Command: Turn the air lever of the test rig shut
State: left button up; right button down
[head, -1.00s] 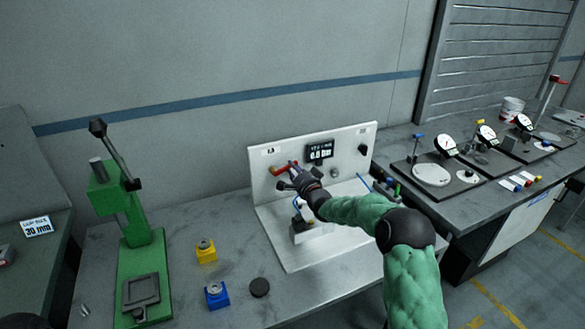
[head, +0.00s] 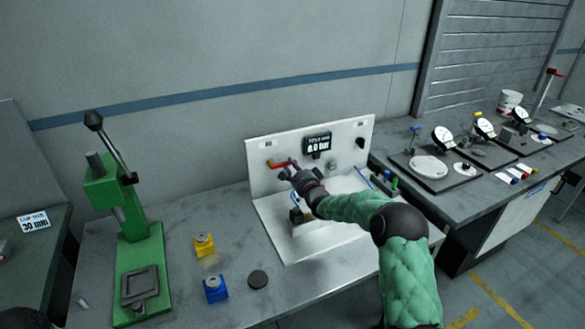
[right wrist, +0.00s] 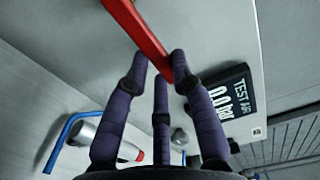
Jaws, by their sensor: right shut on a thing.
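The test rig (head: 351,136) is a white panel on a white base. Its red air lever (head: 279,164) sits on the left of the upright panel, lying close to level. It also shows in the right wrist view as a red bar (right wrist: 138,28). My right gripper (head: 293,172) is at the lever's right end, its dark fingers shut on it; in the right wrist view the fingers (right wrist: 160,70) close around the bar's end. The rig's display (head: 317,144) reads 0.0 bar. My left gripper is not in view.
A green press (head: 134,262) stands at the left. A yellow block (head: 204,246), a blue block (head: 215,290) and a dark disc (head: 257,279) lie on the bench in front. Dial gauges (head: 443,138) stand on the bench to the right. A blue hook-like tube (right wrist: 64,138) is near the fingers.

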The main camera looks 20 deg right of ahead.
jog(key=shift+f, duration=0.1)
jog(key=c, duration=1)
grip_release()
jog(key=shift+c, duration=0.2)
jog(key=s, duration=1.2)
jog(key=shift+d, duration=0.2)
